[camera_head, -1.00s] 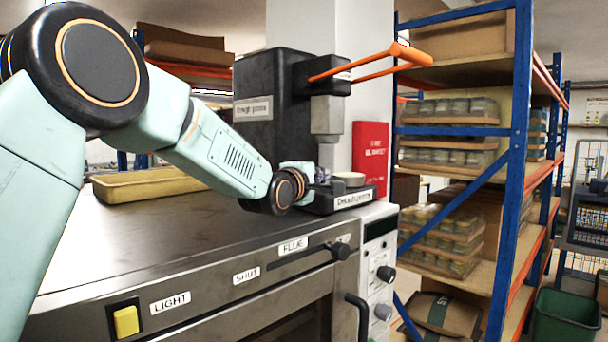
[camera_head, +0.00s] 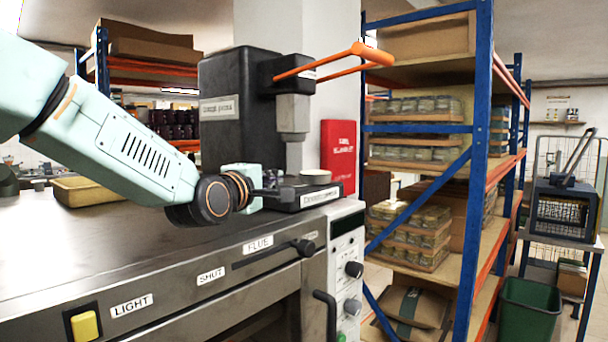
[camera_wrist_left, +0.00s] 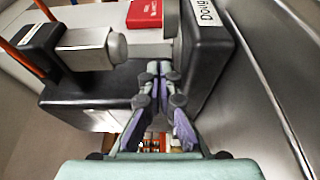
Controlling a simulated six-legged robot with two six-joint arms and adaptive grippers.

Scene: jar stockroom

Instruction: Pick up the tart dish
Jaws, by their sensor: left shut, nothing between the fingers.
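The tart dish (camera_head: 315,176) looks like a small, pale round dish. It rests on the dark base of the dough press (camera_head: 238,110), below the press's grey ram, in the head view. My left gripper (camera_head: 272,190) is just left of the dish, beside the press base, and its fingers are small and partly hard to make out there. In the left wrist view the fingertips of my left gripper (camera_wrist_left: 159,70) are together with nothing between them, close to the press base. I cannot clearly make out the dish in that view. My right gripper is not in view.
The press stands on a steel oven top (camera_head: 130,240) with a yellow tray (camera_head: 88,190) at the back left. An orange press handle (camera_head: 345,58) sticks out above. A red box (camera_head: 338,155) is behind. A blue shelf rack (camera_head: 475,150) with jars stands right.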

